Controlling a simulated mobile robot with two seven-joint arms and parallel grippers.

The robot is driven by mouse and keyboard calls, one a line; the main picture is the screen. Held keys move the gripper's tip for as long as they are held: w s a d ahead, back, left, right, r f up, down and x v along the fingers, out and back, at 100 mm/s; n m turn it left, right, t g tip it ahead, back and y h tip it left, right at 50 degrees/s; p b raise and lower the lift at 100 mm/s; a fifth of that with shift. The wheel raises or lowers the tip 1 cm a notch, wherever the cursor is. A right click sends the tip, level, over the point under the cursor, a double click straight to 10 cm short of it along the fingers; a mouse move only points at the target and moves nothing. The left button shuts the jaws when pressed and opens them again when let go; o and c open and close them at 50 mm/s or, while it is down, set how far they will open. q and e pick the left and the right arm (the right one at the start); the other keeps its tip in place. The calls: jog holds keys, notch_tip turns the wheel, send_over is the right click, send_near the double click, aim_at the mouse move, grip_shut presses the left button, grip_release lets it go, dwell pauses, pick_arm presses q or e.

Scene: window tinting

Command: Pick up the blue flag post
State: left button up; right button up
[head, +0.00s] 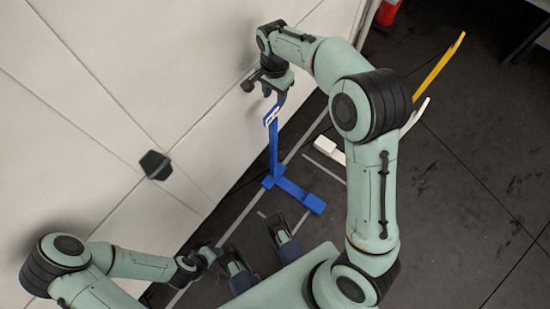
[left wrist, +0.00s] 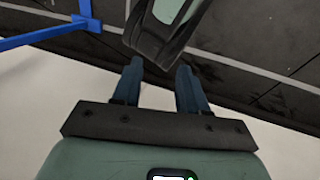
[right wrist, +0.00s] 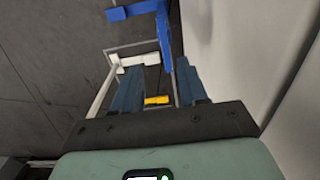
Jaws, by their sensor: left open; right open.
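The blue flag post (head: 273,150) stands upright on its flat blue base (head: 300,196), near the pale wall. My right gripper (head: 272,97) is open, close by the top of the post. In the right wrist view, the blue post (right wrist: 163,38) comes down from the top toward the space between the open fingers (right wrist: 160,88), nearer the right finger. I cannot tell whether it touches. My left gripper (head: 210,256) is low near the wall, away from the post. In the left wrist view its fingers (left wrist: 160,85) are open and empty, and blue parts (left wrist: 88,14) show at upper left.
A white post (head: 416,116) with a white base (head: 329,147) and a yellow post (head: 440,65) stand to the right, behind my right arm. A red object (head: 387,12) is at the top. The pale wall (head: 110,90) bounds the left. Dark floor is clear at right.

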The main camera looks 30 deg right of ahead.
aim_at(273, 109)
notch_tip(273, 109, down, 4)
jog(key=shift+w+b, duration=0.1)
jog(key=shift+b, duration=0.25)
jog(key=f, duration=0.1)
jog(key=f+b, duration=0.1)
jog(key=f, duration=0.3)
jog(key=shift+w+b, duration=0.3)
jog(key=shift+b, duration=0.05)
pick_arm(q)
jog(key=shift+t+y, duration=0.3)
jog(key=shift+t, duration=0.4)
jog(key=w+f, duration=0.1)
jog(key=w+a+f, duration=0.1)
jog(key=w, duration=0.1)
jog(key=w+a+f, duration=0.1)
jog(key=shift+w+a+f, duration=0.1)
jog(key=shift+w, duration=0.1)
pick_arm(e)
jog(key=shift+f, duration=0.25)
grip_shut()
jog(key=shift+r, duration=0.1)
